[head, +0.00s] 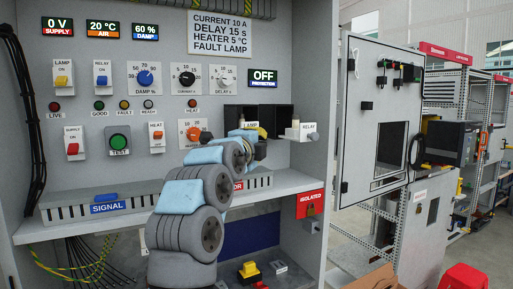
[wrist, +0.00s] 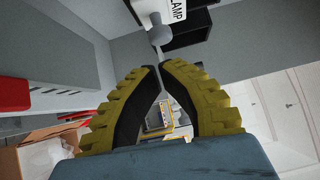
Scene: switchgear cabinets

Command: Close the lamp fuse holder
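The lamp fuse holder is a pale piece with a LAMP label (head: 251,125), in front of a black housing (head: 233,118) on the cabinet's back panel. It appears to stand out from the housing; my arm hides its lower part. In the wrist view its white LAMP face (wrist: 174,9) is at the top, with a rounded grey knob (wrist: 160,35) below it. My gripper (wrist: 159,65) has yellow ribbed fingers with black pads, and the tips come together just below the knob.
The relay fuse holder (head: 301,132) sticks out to the right of its black housing (head: 276,119). Switches, dials and a heater knob (head: 195,133) are on the panel to the left. A grey shelf (head: 90,217) runs below. An open cabinet door (head: 365,120) stands at the right.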

